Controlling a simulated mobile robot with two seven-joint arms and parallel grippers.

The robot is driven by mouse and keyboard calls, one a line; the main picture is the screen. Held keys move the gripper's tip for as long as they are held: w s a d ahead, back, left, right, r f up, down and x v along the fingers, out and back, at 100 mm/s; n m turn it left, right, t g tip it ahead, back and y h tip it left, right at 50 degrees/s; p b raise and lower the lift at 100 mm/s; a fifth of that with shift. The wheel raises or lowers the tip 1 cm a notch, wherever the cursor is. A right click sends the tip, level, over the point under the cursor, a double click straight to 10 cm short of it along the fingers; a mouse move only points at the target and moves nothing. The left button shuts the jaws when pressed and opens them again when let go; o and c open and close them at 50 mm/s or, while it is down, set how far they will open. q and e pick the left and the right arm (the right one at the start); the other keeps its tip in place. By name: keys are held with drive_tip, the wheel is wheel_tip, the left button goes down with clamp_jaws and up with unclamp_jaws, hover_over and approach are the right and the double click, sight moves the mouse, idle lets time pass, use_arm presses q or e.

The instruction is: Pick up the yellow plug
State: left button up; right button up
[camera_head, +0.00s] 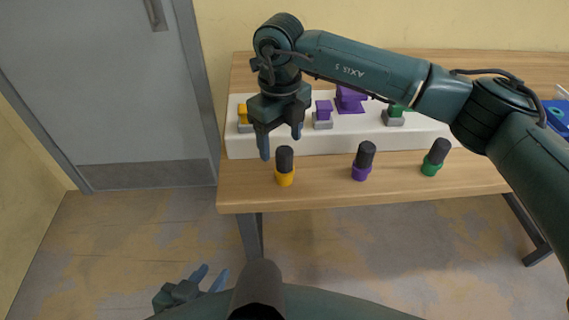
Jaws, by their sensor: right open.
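The yellow plug (284,166), with a black upper part and a yellow lower part, stands upright near the front left of the wooden table. My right gripper (281,145) reaches in from the right. It is open and points down, its fingertips just above and behind the plug's black top in the picture. Nothing shows between its fingers. My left gripper (212,274) is low at the bottom of the picture, in front of the table, with its two blue fingers apart and empty.
A purple plug (362,161) and a green plug (436,157) stand to the right on the table (320,192). Behind them a white board (350,138) carries yellow, purple and green socket pieces. A blue box (557,117) is at the right edge.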

sight(284, 160)
drive_tip(key=f, duration=0.4)
drive_tip(key=f+p, duration=0.1)
drive_tip(key=f, duration=0.1)
drive_tip(key=shift+s+d+f, duration=0.1)
drive_tip(key=shift+d+f, duration=0.1)
drive_tip(key=shift+d, duration=0.15)
drive_tip(key=shift+c, duration=0.2)
drive_tip(key=c, duration=1.1)
wheel_tip(284, 160, up, 10)
drive_tip(key=shift+r+b, duration=0.1)
drive_tip(key=shift+b, duration=0.35)
